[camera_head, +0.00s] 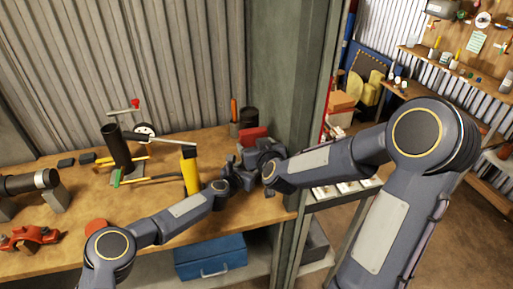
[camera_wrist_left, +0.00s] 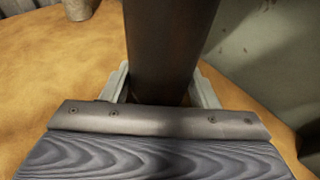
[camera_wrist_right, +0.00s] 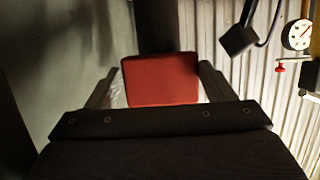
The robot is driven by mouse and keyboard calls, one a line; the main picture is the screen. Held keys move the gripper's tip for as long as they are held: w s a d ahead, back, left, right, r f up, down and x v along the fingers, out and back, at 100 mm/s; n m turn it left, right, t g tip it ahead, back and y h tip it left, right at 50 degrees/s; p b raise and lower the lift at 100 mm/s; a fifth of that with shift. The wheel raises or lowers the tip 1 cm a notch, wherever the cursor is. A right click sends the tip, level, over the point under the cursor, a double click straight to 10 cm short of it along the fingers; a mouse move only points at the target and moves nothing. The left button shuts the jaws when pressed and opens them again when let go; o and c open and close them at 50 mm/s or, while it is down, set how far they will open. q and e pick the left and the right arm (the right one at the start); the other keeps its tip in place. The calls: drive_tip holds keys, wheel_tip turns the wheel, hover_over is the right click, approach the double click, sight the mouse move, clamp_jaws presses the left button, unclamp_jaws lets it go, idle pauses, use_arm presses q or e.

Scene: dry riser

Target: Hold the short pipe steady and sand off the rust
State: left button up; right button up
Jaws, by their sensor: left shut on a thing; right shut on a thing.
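The short pipe (camera_wrist_left: 168,45), dark brown, fills the middle of the left wrist view. My left gripper (camera_head: 236,172) is shut around it, one finger on each side. A red sanding block (camera_wrist_right: 160,80) sits between the fingers of my right gripper (camera_head: 259,151), which is shut on it. In the head view the block (camera_head: 254,134) shows just above the right gripper, in front of a dark upright cylinder (camera_head: 248,116). The right wrist view shows a dark upright shape beyond the block. Whether the block touches the pipe is hidden, and I cannot make out the rust.
The wooden bench (camera_head: 150,205) holds a yellow-and-black cylinder (camera_head: 190,172), a dark upright pipe (camera_head: 116,145), a gauge (camera_head: 144,130) and red clamps (camera_head: 28,237). A green steel post (camera_head: 278,80) stands close behind my grippers. A blue toolbox (camera_head: 210,257) lies below.

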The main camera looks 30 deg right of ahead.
drive_tip(key=shift+w+r, duration=0.1)
drive_tip(key=shift+r, duration=0.85)
wheel_tip(320, 180, down, 3)
drive_tip(key=shift+r, duration=0.2)
idle(2.5)
